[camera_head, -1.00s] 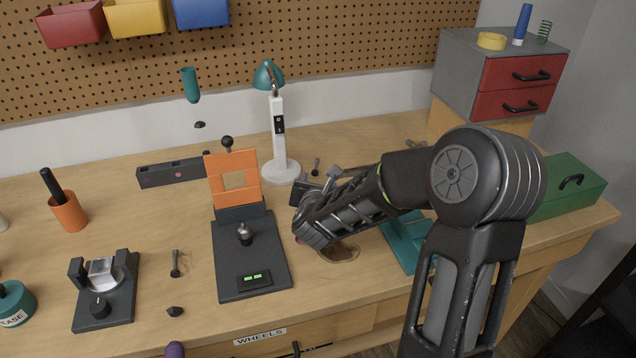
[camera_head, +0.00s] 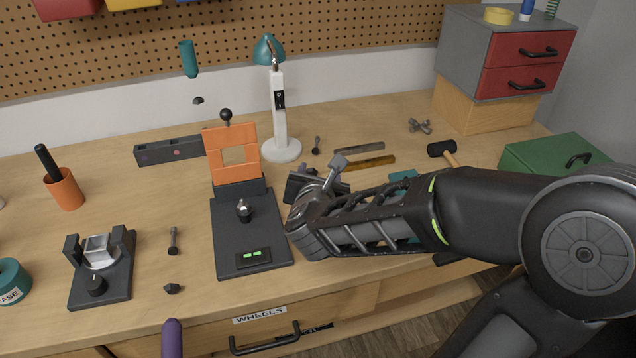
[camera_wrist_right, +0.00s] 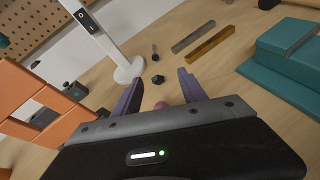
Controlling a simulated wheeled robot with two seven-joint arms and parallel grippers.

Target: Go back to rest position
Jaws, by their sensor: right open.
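My right arm reaches in from the right in the head view. Its gripper (camera_head: 306,180) is over the bench near the lamp base, partly hidden behind my wrist. In the right wrist view, the two purple-grey fingers (camera_wrist_right: 158,88) stand apart. A small dark part (camera_wrist_right: 158,79) shows on the bench beyond them. A small pinkish thing shows low between the fingers; I cannot tell what it is.
An orange-framed fixture (camera_head: 232,152) stands left of my right gripper, and a white lamp (camera_head: 279,115) stands behind it. A teal block (camera_wrist_right: 285,75), a hammer (camera_head: 440,150) and a green box (camera_head: 540,155) are to the right. The bench's front left holds a clamp stand (camera_head: 98,285).

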